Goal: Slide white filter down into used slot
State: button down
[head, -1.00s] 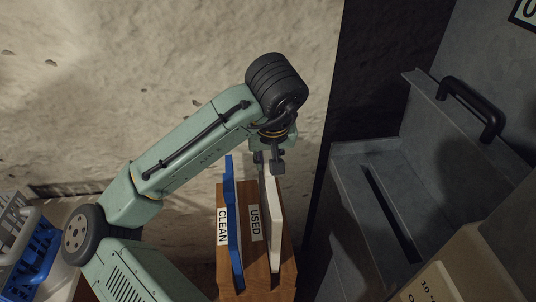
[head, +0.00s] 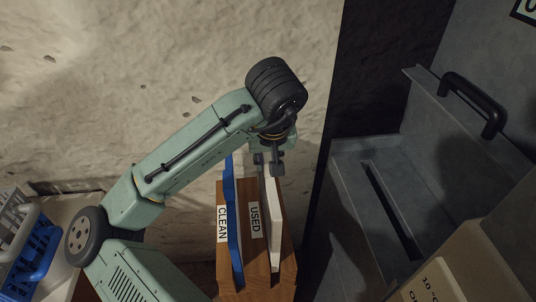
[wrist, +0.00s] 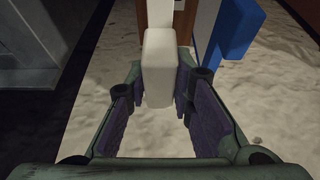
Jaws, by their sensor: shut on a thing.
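The white filter (head: 275,228) stands upright at the slot beside the USED label (head: 255,221) on a wooden block (head: 290,262). How deep its lower edge sits in the slot cannot be told. My gripper (head: 268,163) is shut on the far upper end of the white filter. In the wrist view the white filter (wrist: 160,62) sits between the two purple-padded fingers of my gripper (wrist: 160,100). A blue filter (head: 232,225) stands upright by the CLEAN label (head: 222,223), to the left of the white one; it also shows in the wrist view (wrist: 233,32).
A rough pale wall (head: 150,80) rises behind the block. A grey metal housing with an open slot (head: 390,210) and black handle (head: 475,105) stands at the right. Blue and white baskets (head: 30,245) are at the far left. A tan box (head: 460,270) is at lower right.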

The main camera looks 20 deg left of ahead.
jog(key=shift+f+b, duration=1.05)
jog(key=shift+f, duration=0.9)
jog(key=shift+f+b, duration=0.75)
jog(key=shift+f, duration=0.75)
jog(key=c, duration=1.3)
grip_release()
jog(key=shift+r, duration=0.1)
